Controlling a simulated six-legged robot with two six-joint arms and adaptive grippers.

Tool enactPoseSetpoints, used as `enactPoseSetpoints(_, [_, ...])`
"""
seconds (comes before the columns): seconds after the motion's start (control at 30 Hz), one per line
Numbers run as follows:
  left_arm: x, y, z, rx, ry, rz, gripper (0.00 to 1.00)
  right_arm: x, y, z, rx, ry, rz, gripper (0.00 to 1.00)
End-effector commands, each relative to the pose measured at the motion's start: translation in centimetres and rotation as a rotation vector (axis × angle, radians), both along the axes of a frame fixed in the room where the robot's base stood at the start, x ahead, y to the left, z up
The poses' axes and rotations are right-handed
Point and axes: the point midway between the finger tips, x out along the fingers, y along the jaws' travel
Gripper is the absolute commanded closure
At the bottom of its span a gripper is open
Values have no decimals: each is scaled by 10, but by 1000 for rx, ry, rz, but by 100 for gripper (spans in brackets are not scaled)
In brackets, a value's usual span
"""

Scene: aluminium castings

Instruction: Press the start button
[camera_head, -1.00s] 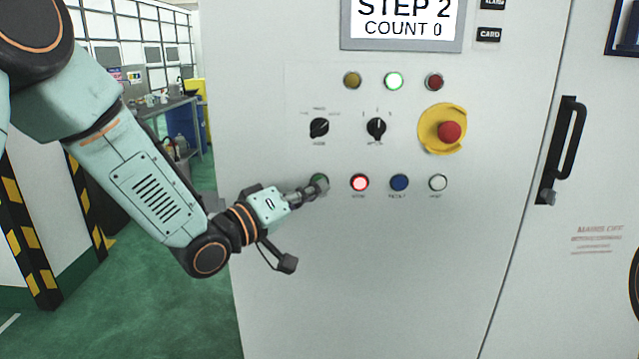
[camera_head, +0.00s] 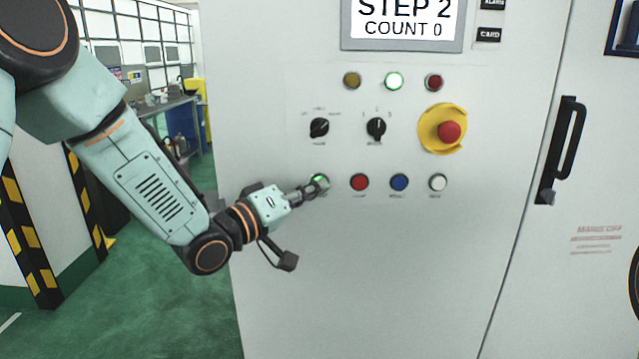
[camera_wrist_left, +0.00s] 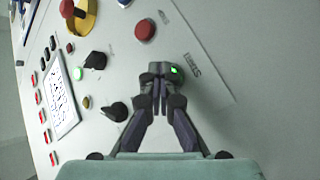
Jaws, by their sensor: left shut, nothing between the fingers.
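The green start button (camera_head: 318,179) is at the left end of the lower button row on the cabinet panel. It is lit green and partly hidden behind my left gripper (camera_head: 321,185). In the left wrist view the shut fingertips (camera_wrist_left: 160,69) are right at the lit green button (camera_wrist_left: 175,71), which shows just beside them. The gripper holds nothing. The fingertips look in contact with the button, though the exact contact is hidden. My right gripper is not in view.
Beside it are a red button (camera_head: 359,182), a blue button (camera_head: 399,182) and a white button (camera_head: 438,183). Above are two black selector knobs and a red emergency stop (camera_head: 449,131) on yellow. The screen (camera_head: 403,22) reads STEP 2, COUNT 0. A black door handle (camera_head: 562,150) is at right.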

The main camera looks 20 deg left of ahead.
Motion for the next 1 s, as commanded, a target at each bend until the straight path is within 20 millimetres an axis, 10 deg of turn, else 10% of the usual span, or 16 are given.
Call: enactPoseSetpoints(1.0, [-41,-12,1,-2,1,0,100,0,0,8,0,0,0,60])
